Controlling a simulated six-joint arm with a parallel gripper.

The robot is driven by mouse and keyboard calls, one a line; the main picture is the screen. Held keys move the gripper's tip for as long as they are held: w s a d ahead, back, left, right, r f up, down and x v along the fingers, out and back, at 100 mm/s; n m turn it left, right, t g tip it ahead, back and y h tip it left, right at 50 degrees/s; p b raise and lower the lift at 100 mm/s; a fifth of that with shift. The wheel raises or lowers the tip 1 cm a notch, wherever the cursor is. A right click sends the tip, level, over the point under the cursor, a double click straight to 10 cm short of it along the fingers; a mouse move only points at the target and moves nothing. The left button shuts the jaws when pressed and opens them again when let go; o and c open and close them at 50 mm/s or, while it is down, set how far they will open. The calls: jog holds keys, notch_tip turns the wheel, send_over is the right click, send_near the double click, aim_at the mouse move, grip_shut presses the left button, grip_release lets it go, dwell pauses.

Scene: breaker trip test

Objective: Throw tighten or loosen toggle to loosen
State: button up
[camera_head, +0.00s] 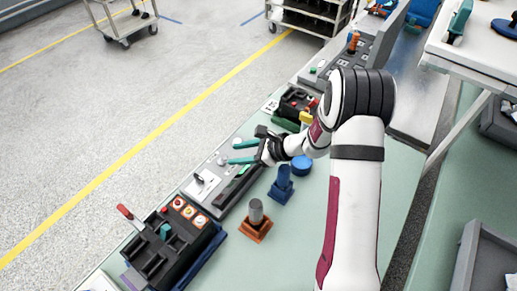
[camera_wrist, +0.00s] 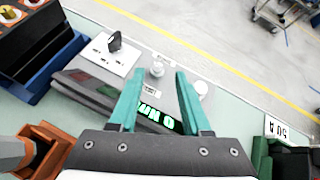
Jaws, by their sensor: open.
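A grey control panel (camera_head: 205,189) lies on the bench and also fills the middle of the wrist view (camera_wrist: 90,88). A small silver toggle-like part (camera_wrist: 157,70) stands on it, with a small label below it. My gripper (camera_head: 231,152) is open above the panel, its teal fingers pointing left in the head view. In the wrist view the fingertips (camera_wrist: 160,74) appear on either side of the silver part, with nothing held. I cannot tell whether they touch it. Which way the part leans is too small to tell. A green-lit display (camera_wrist: 157,117) shows partly between the fingers.
On the panel are a black knob (camera_wrist: 115,42) on a white plate and a round white button (camera_wrist: 201,88). A black box with a red-tipped lever (camera_head: 125,212) stands nearby. An orange holder (camera_head: 256,230) and a blue holder (camera_head: 281,190) stand on the bench to the right.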

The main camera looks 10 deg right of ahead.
jog(key=v, duration=0.9)
jog(key=s+a+r+n+g+h, duration=0.1)
jog(key=s+a+r+n+g, duration=0.1)
jog(key=s+a+r+n, duration=0.3)
jog(key=s+r+n+g+h, duration=0.1)
jog(key=s+n+g, duration=0.1)
jog(key=s, duration=0.6)
jog(key=s+a+r+n+g+h, duration=0.2)
jog(key=s+a+r+n, duration=0.15)
jog(key=s, duration=0.25)
jog(key=s+d+n+h, duration=0.4)
jog(key=s+d+n, duration=0.1)
jog(key=s, duration=0.5)
jog(key=shift+d+f+n, duration=0.2)
jog(key=shift+d+n, duration=0.1)
jog(key=shift+n, duration=0.05)
